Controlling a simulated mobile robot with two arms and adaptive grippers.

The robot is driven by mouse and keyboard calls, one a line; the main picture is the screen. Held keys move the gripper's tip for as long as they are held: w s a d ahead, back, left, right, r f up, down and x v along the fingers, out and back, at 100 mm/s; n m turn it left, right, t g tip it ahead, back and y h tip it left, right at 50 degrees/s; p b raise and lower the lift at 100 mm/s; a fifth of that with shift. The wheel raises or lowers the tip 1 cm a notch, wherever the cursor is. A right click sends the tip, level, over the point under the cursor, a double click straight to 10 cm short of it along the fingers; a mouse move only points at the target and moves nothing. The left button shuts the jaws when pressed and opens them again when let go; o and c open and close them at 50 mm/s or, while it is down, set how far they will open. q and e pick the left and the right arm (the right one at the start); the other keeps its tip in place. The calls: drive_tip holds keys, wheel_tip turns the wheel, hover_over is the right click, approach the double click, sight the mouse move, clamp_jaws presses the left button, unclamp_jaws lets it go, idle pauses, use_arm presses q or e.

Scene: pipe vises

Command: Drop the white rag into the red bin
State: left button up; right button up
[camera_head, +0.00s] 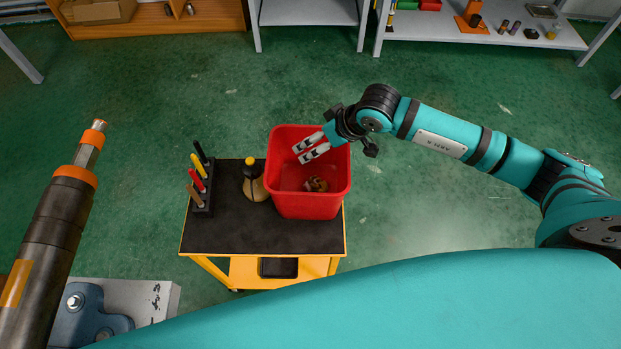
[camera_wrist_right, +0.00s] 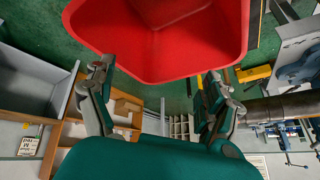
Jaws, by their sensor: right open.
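The red bin (camera_head: 328,205) stands upright on the right part of a black-topped cart. A small brown and reddish crumpled item (camera_head: 316,184) lies on its floor. My right gripper (camera_head: 299,153) is over the bin's mouth at its far side, fingers apart, with nothing between them. In the right wrist view the bin (camera_wrist_right: 160,60) fills the top, beyond the two spread fingers of my right gripper (camera_wrist_right: 155,72). I cannot make out a white rag in either view. My left gripper is not in view.
The cart top (camera_head: 230,230) also holds a tool rack (camera_head: 202,195) and a brown bottle (camera_head: 254,182) left of the bin. A dark pipe with orange bands (camera_head: 50,230) rises at the left above a blue vise (camera_head: 90,322). Shelves line the back. Green floor surrounds the cart.

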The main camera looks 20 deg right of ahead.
drive_tip(key=v, duration=1.2)
